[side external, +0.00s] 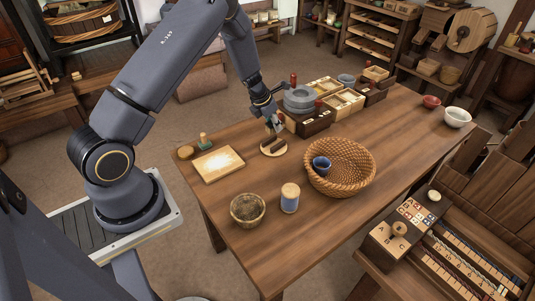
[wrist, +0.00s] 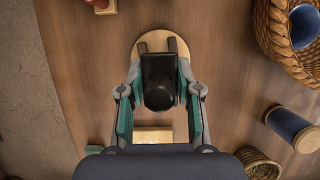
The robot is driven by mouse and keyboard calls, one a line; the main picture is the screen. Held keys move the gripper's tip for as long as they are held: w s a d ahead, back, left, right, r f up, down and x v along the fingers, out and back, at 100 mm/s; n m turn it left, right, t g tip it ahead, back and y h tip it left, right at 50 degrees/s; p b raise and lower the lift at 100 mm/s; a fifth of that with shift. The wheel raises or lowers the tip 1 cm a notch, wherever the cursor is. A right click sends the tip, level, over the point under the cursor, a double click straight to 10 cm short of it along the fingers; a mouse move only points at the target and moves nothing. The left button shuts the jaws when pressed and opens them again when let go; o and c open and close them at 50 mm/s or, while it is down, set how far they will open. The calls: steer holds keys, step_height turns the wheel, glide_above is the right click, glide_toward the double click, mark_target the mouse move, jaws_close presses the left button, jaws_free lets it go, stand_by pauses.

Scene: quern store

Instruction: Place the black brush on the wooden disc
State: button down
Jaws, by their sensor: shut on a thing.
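The black brush (wrist: 160,82) is between the fingers of my gripper (wrist: 160,72) in the wrist view. My gripper is shut on it. The round, pale wooden disc (wrist: 153,42) lies beneath the brush, its rim showing around it. In the side external view my gripper (side external: 271,129) points down at the disc (side external: 275,153), which lies on the table. The dark brush (side external: 271,143) is low over the disc or on it; I cannot tell whether they touch. The fingers and the brush hide part of the disc.
A woven basket (side external: 340,180) holding a blue cup (side external: 321,166) stands right of the disc. A pale board (side external: 218,164) lies to the left. A grey quern (side external: 299,99) and boxes stand behind. A blue-and-cream jar (side external: 290,198) and a bowl (side external: 248,209) stand in front.

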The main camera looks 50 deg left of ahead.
mark_target(274, 132)
steer(key=shift+w+f, duration=0.15)
steer(key=shift+f, duration=1.6)
steer(key=shift+f, duration=0.15)
steer(key=shift+f, duration=0.45)
steer(key=c, duration=0.8)
jaws_free()
steer(key=shift+r, duration=0.1)
